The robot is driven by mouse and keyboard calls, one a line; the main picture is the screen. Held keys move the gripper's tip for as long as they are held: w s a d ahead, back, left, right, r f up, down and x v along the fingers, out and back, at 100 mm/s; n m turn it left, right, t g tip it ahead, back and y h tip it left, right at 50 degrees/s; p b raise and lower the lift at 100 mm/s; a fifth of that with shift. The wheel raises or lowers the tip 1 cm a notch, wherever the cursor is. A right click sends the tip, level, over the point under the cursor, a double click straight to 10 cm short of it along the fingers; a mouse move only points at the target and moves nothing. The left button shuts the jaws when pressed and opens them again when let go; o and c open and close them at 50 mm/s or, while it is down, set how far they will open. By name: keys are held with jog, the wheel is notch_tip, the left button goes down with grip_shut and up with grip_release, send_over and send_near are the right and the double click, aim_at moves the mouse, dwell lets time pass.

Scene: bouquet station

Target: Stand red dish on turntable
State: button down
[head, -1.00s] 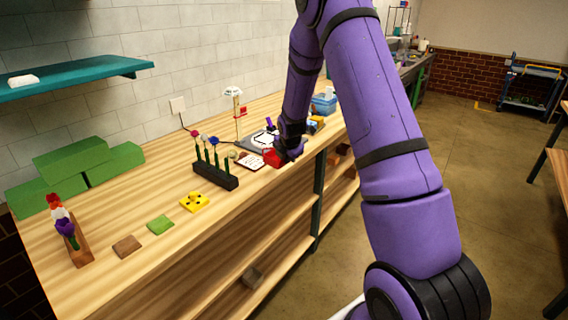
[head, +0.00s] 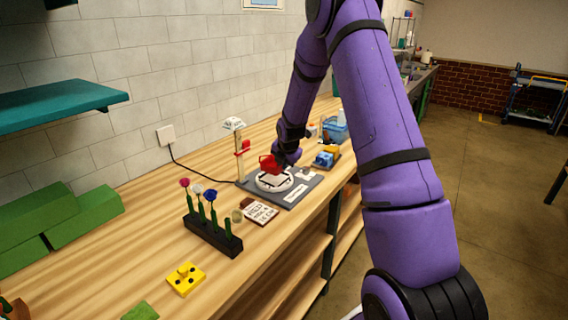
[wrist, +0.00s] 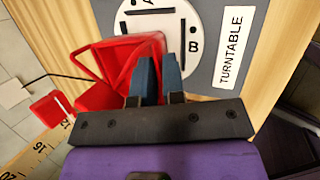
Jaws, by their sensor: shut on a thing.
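The red dish (head: 267,163) is held in my gripper (head: 284,160) above the turntable. In the wrist view the dish (wrist: 108,68) is tilted, with its open side showing, and the blue fingers of my gripper (wrist: 157,75) are shut on its wall. The turntable is a round white disc (head: 284,185) on a grey base; in the wrist view the disc (wrist: 192,22) carries the letters A and B, and a TURNTABLE label lies beside it. The dish hides part of the disc. I cannot tell whether the dish touches it.
A measuring post (head: 239,155) with a red slider stands just left of the turntable. A card (head: 261,212), a black flower rack (head: 212,236) and a yellow block (head: 186,279) are nearer. A small tray with blue and yellow things (head: 326,158) lies to the right.

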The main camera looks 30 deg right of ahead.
jog(key=shift+w+d, duration=0.1)
jog(key=shift+w, duration=0.3)
jog(key=shift+f, duration=2.05)
jog(key=shift+d, duration=0.2)
jog(key=c, duration=0.7)
grip_release()
jog(key=shift+c, duration=0.2)
jog(key=shift+r, duration=3.5)
